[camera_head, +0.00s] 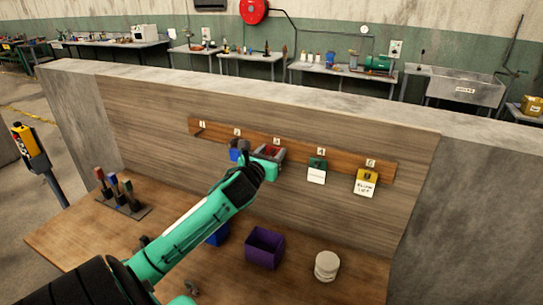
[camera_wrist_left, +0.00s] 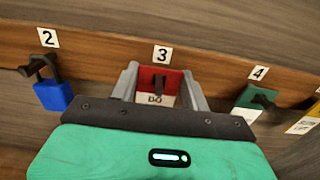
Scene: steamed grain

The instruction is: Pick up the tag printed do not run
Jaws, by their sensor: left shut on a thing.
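The tag (camera_wrist_left: 174,83) has a red top and a white lower part where only "DO" can be read. It hangs at hook number 3 on the wooden rail (camera_head: 220,135). My left gripper (camera_wrist_left: 163,88) has its grey fingers on either side of this tag and is shut on it. In the head view my left gripper (camera_head: 269,154) is up at the rail, with a bit of red between its fingers. The rest of the tag's print is hidden behind the gripper body.
Below are a purple bin (camera_head: 264,248), a pale round stack (camera_head: 327,265) and several coloured handles (camera_head: 115,188) on the bench.

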